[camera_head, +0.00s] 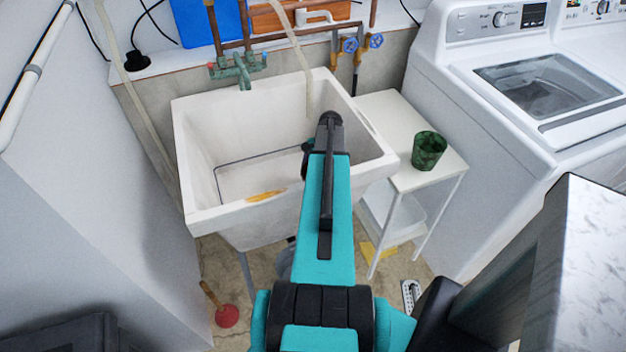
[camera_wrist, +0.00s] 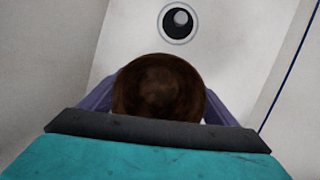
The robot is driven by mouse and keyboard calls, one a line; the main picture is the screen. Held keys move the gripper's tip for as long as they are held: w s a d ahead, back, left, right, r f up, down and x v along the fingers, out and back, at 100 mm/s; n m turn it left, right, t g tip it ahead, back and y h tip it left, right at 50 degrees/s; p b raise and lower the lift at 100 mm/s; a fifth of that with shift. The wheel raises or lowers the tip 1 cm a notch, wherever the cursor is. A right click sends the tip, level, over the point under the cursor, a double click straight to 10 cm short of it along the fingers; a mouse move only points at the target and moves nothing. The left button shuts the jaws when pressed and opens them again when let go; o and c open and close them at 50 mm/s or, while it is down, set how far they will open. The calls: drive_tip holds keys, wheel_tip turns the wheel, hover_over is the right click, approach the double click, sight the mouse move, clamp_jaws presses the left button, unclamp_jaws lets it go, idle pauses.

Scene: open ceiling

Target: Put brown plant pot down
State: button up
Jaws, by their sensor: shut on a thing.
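The brown plant pot (camera_wrist: 158,88) shows in the wrist view, round and dark brown, between the two purplish fingers of my gripper (camera_wrist: 160,104). My gripper is shut on it. Below the pot, the pale floor of the sink and a round dark drain (camera_wrist: 178,22) show, so the pot is over the basin. Whether it touches the sink floor I cannot tell. In the head view my teal arm reaches over the white sink (camera_head: 187,125) and hides the pot and most of the gripper.
A small white table (camera_head: 385,110) with a green pot (camera_head: 428,150) stands right of the sink. A white washer (camera_head: 545,90) is farther right. A green tap (camera_head: 240,68) is behind the sink. A red plunger (camera_head: 227,315) is on the floor. A marble-topped counter (camera_head: 590,265) is at right.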

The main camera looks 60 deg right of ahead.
drive_tip(key=shift+f, duration=0.25)
drive_tip(key=shift+f, duration=0.15)
drive_tip(key=o, duration=1.1)
drive_tip(key=shift+r, duration=0.25)
drive_tip(key=shift+b+v, duration=1.1)
drive_tip(key=shift+v, duration=4.8)
drive_tip(key=shift+a+r, duration=0.1)
